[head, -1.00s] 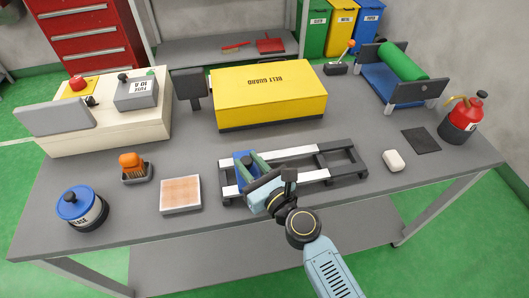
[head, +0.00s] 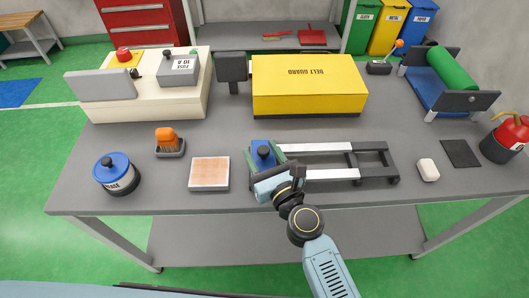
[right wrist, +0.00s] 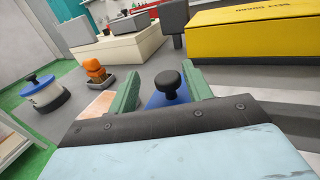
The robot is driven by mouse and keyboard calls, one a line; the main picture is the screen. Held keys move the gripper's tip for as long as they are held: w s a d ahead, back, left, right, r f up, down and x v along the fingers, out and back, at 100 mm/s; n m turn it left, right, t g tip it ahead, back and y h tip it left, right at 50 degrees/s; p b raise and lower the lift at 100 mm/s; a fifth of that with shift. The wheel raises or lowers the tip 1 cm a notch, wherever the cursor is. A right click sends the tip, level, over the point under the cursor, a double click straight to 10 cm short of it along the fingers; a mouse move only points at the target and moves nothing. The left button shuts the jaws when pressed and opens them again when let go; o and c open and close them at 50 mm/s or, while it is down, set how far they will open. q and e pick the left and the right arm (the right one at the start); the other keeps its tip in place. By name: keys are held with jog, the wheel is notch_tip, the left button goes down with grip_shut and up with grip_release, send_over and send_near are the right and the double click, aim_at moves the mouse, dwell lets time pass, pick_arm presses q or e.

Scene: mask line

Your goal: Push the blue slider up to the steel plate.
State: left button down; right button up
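The blue slider (head: 263,152), with a black knob, sits at the left end of a low rail frame (head: 370,146). Pale steel-looking strips (head: 320,147) run along the frame to the right of it. I cannot tell which part is the steel plate. My right gripper (head: 267,160) reaches in from the front, its green fingers spread on either side of the slider. The right wrist view shows the slider's knob (right wrist: 168,83) and blue body between the fingers. Contact with the fingers is unclear. My left gripper is out of view.
A yellow belt guard box (head: 309,88) stands behind the rail. A pad in a tray (head: 209,173), an orange-handled brush (head: 168,140) and a blue-lidded grease tin (head: 117,174) are left. A white block (head: 428,170) and dark mat (head: 461,153) lie right.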

jog(key=shift+d, duration=0.2)
jog(key=shift+s+d, duration=0.1)
jog(key=shift+s, duration=0.05)
jog(key=b+v, duration=0.1)
jog(key=v, duration=0.7)
jog(key=shift+s+f, duration=0.1)
jog(key=shift+s, duration=0.05)
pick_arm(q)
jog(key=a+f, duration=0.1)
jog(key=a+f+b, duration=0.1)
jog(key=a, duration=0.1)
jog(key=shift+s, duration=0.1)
pick_arm(e)
jog(key=v, duration=0.4)
jog(key=shift+s+d, duration=0.15)
jog(key=shift+s, duration=0.15)
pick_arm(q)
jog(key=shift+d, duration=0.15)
